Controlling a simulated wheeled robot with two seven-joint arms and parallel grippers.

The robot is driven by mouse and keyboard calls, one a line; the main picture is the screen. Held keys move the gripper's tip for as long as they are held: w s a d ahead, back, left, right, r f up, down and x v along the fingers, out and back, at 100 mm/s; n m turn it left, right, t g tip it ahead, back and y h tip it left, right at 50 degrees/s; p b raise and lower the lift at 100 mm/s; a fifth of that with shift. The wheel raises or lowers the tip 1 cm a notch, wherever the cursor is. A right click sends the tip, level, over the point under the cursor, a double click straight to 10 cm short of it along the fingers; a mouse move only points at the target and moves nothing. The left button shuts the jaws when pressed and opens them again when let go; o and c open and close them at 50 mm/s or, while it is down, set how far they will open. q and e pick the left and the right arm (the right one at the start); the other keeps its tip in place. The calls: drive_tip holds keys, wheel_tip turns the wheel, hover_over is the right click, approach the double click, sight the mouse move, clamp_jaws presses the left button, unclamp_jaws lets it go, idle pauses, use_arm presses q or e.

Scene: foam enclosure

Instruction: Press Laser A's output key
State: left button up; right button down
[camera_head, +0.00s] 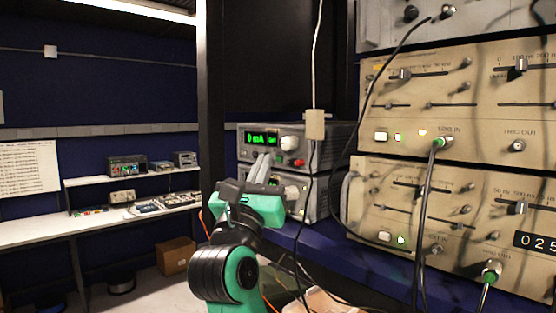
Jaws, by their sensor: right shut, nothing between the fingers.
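Two grey instrument boxes are stacked on the blue shelf left of the beige rack. The upper box (345,135) has a green lit display (262,139) reading "0 mA" with "Set" beside it, a round knob and a small red part. The lower box (318,192) is partly hidden by my gripper. I cannot read which one is Laser A, and I cannot make out its output key. My right gripper (264,160) is shut and empty, its fingers pointing up and away in front of the boxes' left part. Contact cannot be told. My left gripper is not in view.
Beige instruments (460,105) with sliders and plugged cables fill the right. A white cable plug (315,125) and dark cables hang in front of the grey boxes. A dark post (214,90) stands left of them. A white bench (60,225) and a cardboard box (175,256) are farther back.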

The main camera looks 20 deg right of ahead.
drive_tip(key=shift+d, duration=0.15)
drive_tip(key=shift+w+d, duration=0.1)
drive_tip(key=shift+d, duration=0.15)
drive_tip(key=shift+w+d, duration=0.15)
drive_tip(key=shift+d, duration=0.2)
idle(0.8)
idle(0.4)
drive_tip(key=shift+s+a, duration=0.25)
drive_tip(key=shift+a, duration=0.5)
drive_tip(key=shift+s+a, duration=0.3)
drive_tip(key=shift+a, duration=0.45)
drive_tip(key=shift+s+a, duration=0.25)
drive_tip(key=shift+a, duration=0.55)
drive_tip(key=shift+s+a, duration=0.3)
drive_tip(key=shift+a, duration=0.45)
